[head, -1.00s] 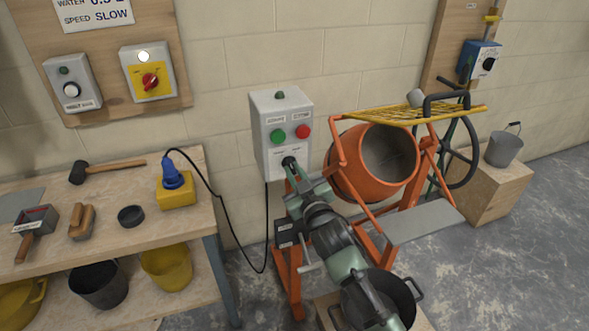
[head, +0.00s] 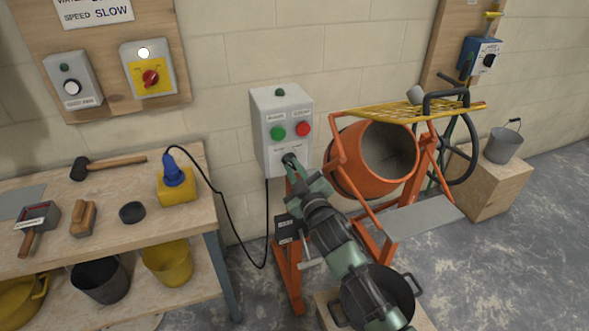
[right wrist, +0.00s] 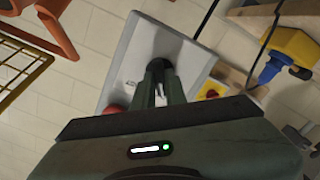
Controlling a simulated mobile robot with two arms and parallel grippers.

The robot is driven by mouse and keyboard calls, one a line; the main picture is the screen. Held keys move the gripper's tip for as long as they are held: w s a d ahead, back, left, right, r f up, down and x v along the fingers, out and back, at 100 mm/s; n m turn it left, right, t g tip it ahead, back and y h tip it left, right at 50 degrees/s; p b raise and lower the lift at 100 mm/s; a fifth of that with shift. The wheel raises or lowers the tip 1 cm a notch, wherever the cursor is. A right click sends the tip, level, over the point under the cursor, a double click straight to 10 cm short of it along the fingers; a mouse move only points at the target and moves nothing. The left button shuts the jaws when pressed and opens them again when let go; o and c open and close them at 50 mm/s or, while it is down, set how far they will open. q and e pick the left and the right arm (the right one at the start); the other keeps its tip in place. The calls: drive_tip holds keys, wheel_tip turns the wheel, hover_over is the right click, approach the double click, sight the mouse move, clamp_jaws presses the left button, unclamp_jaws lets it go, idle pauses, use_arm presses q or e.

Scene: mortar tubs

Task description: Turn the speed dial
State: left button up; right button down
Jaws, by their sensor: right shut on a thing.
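The grey control box (head: 283,108) of the mixer stands in the middle of the head view, with a green button (head: 278,133) and a red button (head: 303,129) on its front. The black speed dial (head: 289,158) sits low on that front, mostly hidden by my fingers. My right gripper (head: 295,168) is shut on the dial. In the right wrist view, the fingers (right wrist: 164,82) close on the dark dial (right wrist: 160,65) against the box face (right wrist: 145,50). The dial's pointer cannot be made out. My left gripper is not in view.
The orange mixer drum (head: 371,160) stands right of the box under a yellow grid (head: 405,113). A black tub (head: 376,300) sits below my right arm. A workbench (head: 110,235) with tools is on the left. A black cable (head: 240,240) hangs beside the box.

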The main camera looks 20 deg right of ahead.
drive_tip(key=c, duration=1.4)
unclamp_jaws()
drive_tip(key=shift+c, duration=0.2)
drive_tip(key=shift+s, duration=0.1)
drive_tip(key=s+b, duration=0.1)
drive_tip(key=s, duration=0.6)
drive_tip(key=shift+s, duration=0.3)
drive_tip(key=shift+d, duration=0.1)
